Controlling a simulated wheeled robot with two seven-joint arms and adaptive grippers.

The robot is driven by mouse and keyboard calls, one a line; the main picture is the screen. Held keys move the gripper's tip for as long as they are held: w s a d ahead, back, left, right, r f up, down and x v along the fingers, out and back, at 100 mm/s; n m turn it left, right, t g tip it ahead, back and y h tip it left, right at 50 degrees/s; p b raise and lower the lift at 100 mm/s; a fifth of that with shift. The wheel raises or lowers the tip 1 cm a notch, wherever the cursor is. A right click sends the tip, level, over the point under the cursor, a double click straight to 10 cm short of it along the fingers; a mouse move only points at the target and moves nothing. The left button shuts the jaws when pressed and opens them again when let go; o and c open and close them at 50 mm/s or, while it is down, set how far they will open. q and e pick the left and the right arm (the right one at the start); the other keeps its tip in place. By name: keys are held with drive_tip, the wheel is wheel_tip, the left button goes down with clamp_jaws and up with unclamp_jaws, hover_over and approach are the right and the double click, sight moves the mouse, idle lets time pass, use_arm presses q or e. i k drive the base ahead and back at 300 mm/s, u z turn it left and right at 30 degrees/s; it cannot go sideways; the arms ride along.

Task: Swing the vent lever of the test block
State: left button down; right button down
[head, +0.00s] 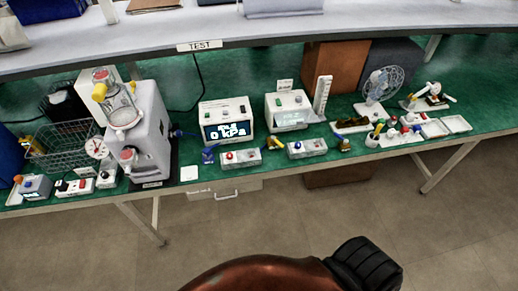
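A TEST sign (200,45) hangs on the shelf edge above the green bench. Below it is a white box (226,109) whose dark screen (226,132) reads 0 kPa. A small blue fitting (208,155) stands at its front left, and a yellow one (275,143) at its right. Left of these stands a tall grey block (152,125) with a clear canister (120,110), a round gauge (97,148) and red and yellow parts. I cannot tell for certain which piece is the test block or which part is its vent lever. Neither gripper is in view.
Small button boxes (241,158) (307,149) line the front edge. A wire basket (62,145) is at left. A second white device (289,110), a fan (382,84) and small trays (455,124) are at right. A brown rounded thing (265,274) is at the bottom.

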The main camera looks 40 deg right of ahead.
sight(273, 138)
drive_tip(key=i, duration=1.05)
drive_tip(key=z, duration=0.05)
